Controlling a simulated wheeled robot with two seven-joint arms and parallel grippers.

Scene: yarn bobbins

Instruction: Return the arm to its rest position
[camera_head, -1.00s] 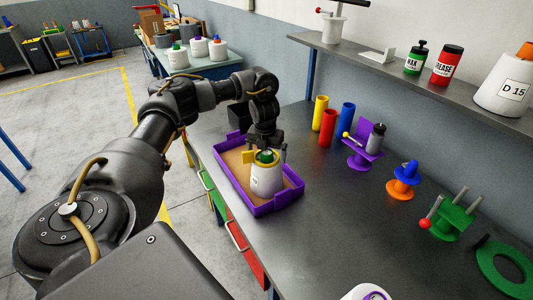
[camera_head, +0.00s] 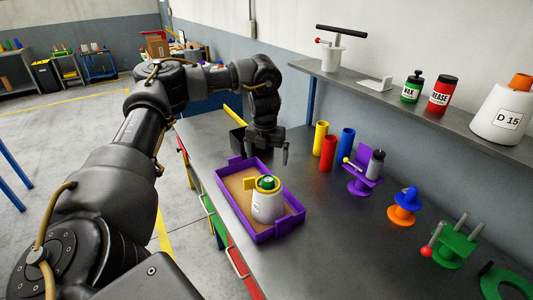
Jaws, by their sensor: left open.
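My left arm comes in from the left, and its gripper (camera_head: 267,150) hangs over the far end of the purple tray. The gripper is open and empty, above and behind the bobbin, apart from it. The white yarn bobbin (camera_head: 267,208) with a green and yellow top stands upright in the purple tray (camera_head: 287,224) on the workbench. My right gripper is not in view.
Yellow, red and blue cylinders (camera_head: 328,154) stand right of the gripper. Purple, orange and green fixtures (camera_head: 445,246) line the bench's right side. A wall shelf (camera_head: 400,102) carries bottles and a large D 15 cone. The bench's front middle (camera_head: 350,250) is clear.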

